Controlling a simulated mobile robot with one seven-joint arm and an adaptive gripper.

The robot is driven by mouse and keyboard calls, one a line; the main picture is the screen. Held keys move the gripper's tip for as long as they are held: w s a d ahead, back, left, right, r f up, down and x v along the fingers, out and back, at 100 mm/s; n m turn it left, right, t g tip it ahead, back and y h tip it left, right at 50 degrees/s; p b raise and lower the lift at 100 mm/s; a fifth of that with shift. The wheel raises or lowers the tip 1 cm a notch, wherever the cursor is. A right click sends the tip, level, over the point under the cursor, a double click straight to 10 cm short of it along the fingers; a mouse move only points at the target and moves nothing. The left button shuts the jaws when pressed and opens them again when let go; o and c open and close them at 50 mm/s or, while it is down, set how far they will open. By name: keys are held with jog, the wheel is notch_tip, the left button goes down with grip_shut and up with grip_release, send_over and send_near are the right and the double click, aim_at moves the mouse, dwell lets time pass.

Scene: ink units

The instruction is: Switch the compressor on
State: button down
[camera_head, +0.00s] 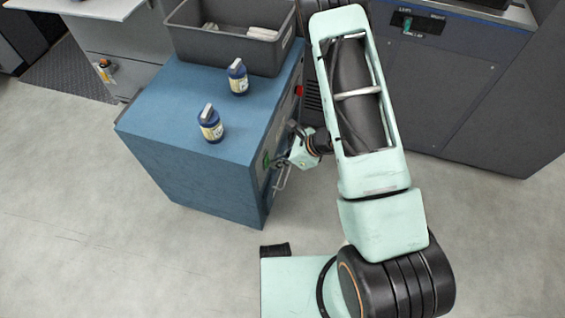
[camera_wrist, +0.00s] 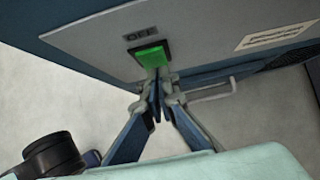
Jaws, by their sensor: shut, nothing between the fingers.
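The compressor is a blue cabinet (camera_head: 190,165) whose right-facing side carries a grey panel (camera_wrist: 195,35). A bright green switch (camera_wrist: 152,57) sits in a dark frame on the panel, with a label reading "OFF" (camera_wrist: 141,35) above it in the wrist view. In the head view a bit of green (camera_head: 266,160) shows beside my gripper (camera_head: 280,162). In the wrist view my gripper (camera_wrist: 158,92) is shut and empty. Its fingertips overlap the lower edge of the switch; I cannot tell whether they touch it. The switch's lower edge is partly hidden.
A handle (camera_wrist: 212,91) sticks out below the panel, right of the fingers. A red button (camera_head: 299,90) is farther along that side. Two blue bottles (camera_head: 211,125) and a grey crate (camera_head: 205,44) stand on top. A dark machine (camera_head: 455,95) is to the right.

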jog(key=shift+a+y+b, duration=0.2)
jog(key=shift+y+b, duration=0.1)
jog(key=shift+b, duration=0.5)
jog(key=shift+w, duration=0.1)
jog(key=shift+a+r+p, duration=0.1)
jog(key=shift+r+p, duration=0.25)
jog(key=shift+r, duration=0.4)
